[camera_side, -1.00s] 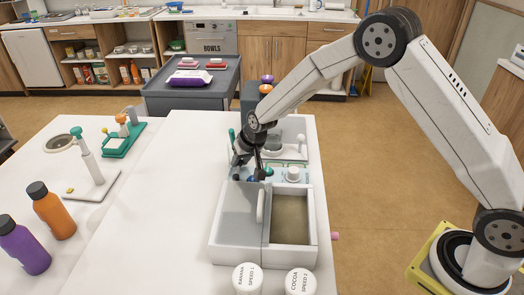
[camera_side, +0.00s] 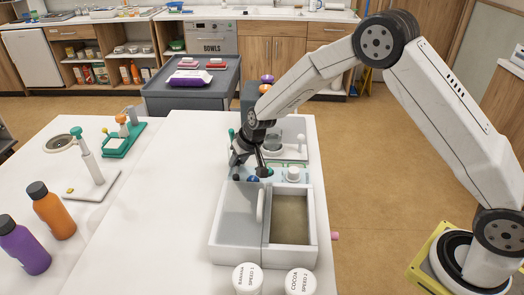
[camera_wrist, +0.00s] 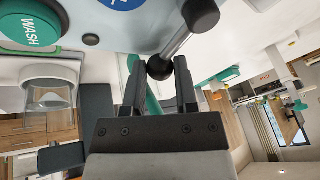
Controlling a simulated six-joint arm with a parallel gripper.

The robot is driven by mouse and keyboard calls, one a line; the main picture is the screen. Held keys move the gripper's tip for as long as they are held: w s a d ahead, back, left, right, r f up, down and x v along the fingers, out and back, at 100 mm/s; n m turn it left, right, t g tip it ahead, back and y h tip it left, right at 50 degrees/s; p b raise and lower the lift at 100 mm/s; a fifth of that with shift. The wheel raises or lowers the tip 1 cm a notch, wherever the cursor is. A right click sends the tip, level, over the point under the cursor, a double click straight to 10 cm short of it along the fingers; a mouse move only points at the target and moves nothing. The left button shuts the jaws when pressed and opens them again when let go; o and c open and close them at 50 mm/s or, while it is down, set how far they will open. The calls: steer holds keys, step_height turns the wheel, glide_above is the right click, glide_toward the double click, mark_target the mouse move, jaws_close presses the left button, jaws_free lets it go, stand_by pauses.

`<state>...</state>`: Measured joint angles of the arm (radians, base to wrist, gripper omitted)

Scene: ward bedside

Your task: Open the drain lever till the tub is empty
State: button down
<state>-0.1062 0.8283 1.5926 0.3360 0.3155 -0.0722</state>
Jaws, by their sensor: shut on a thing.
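A pale twin tub (camera_side: 217,235) stands on the white table, its left basin (camera_side: 237,215) grey inside and its right basin (camera_side: 290,220) brownish. I cannot tell how much liquid either holds. My gripper (camera_side: 260,172) is at the tub's far edge, low over the panel. In the wrist view my gripper (camera_wrist: 157,70) is shut on the black ball knob of a metal lever (camera_wrist: 180,42), which slants up to a dark round pivot. I take this as the drain lever; my fingers partly hide it in the side view.
A green WASH button (camera_wrist: 30,27) and a clear cup-like part (camera_wrist: 50,92) are near the fingers. Two white lidded jars (camera_side: 247,277) stand at the tub's front. Orange (camera_side: 53,212) and purple (camera_side: 24,247) bottles are at left. The table's middle is clear.

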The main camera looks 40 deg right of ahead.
stand_by(0.3)
steer(key=shift+c, duration=1.9)
jaws_free()
steer(key=shift+r, duration=0.1)
steer(key=v, duration=0.7)
steer(key=shift+r, duration=0.3)
steer(key=shift+s, duration=0.15)
